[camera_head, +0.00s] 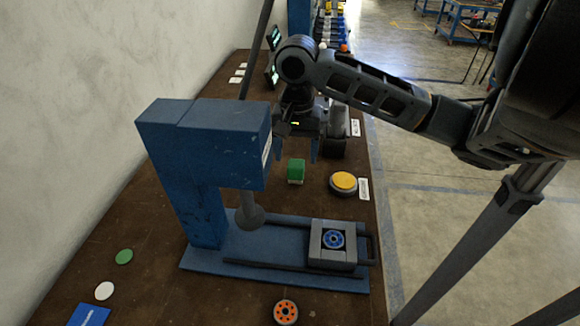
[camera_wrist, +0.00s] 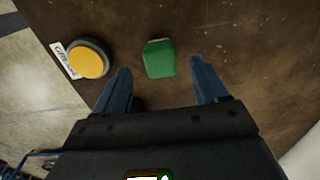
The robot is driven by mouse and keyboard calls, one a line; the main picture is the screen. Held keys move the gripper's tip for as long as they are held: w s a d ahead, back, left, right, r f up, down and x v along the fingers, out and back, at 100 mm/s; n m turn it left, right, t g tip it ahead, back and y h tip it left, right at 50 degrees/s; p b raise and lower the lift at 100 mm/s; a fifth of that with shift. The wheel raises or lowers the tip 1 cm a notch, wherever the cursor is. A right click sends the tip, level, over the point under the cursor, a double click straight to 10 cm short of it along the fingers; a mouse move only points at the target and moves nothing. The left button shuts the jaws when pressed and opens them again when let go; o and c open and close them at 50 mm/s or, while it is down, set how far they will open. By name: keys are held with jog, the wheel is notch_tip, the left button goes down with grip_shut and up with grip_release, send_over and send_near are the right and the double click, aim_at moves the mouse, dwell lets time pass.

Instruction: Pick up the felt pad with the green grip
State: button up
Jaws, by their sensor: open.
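The green grip (camera_head: 296,171) stands on the brown table behind the blue press, in the middle of the head view. It also shows in the wrist view (camera_wrist: 159,58), a little beyond the fingertips and between their lines. The felt pad under the grip cannot be made out. My gripper (camera_head: 296,152) hangs above the grip with its blue fingers pointing down. In the wrist view my gripper (camera_wrist: 160,68) is open and empty, with one finger to each side of the grip.
A yellow button (camera_head: 344,181) on a grey base sits right of the grip, close to the table edge. The blue press (camera_head: 205,130) stands in front, with a grey fixture (camera_head: 333,262) holding a blue disc. An orange disc (camera_head: 286,312) lies nearer.

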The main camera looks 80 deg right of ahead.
aim_at(296, 163)
jog(key=shift+d+f, duration=0.2)
jog(key=shift+f, duration=2.85)
jog(key=c, duration=1.1)
